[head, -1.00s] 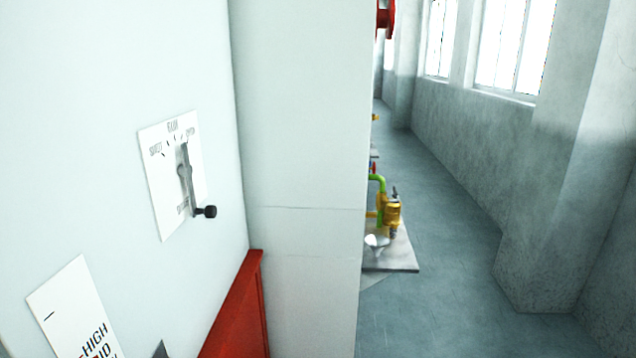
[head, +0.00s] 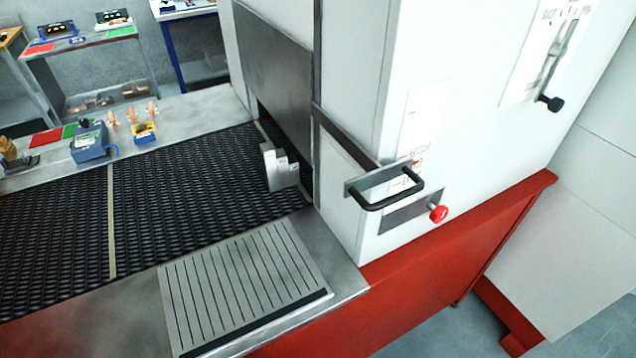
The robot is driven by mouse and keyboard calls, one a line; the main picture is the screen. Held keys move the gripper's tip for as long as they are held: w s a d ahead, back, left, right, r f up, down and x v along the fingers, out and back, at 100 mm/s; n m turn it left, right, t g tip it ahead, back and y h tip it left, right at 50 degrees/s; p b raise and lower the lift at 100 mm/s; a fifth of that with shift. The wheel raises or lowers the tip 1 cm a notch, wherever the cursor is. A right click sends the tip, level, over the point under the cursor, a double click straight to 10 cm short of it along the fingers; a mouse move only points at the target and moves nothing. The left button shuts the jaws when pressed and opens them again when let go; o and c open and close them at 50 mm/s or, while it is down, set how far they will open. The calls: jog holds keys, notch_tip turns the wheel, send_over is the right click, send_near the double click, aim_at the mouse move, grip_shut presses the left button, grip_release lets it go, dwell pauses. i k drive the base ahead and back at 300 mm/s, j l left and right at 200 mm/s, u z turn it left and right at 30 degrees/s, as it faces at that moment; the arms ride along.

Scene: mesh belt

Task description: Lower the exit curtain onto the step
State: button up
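The exit curtain (head: 275,65) is a flat grey metal plate across the mouth of the white machine. A dark gap shows between its lower edge and the mesh belt. A black U-shaped handle (head: 392,192) sits on a bracket at the machine's side, joined to a flat bar running to the curtain. The step (head: 280,168) is a small stepped grey metal block on the belt at the mouth. Whether any of it lies under the curtain edge, I cannot tell. My gripper is not in view.
The black mesh belt (head: 190,190) runs left from the machine. A slotted metal plate (head: 240,285) lies in front. A red button (head: 438,213) is right of the handle; a dial lever (head: 550,103) is higher up. A blue device (head: 90,142) and small figures stand behind the belt.

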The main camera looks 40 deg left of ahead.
aim_at(277, 68)
jog(key=u, duration=1.45)
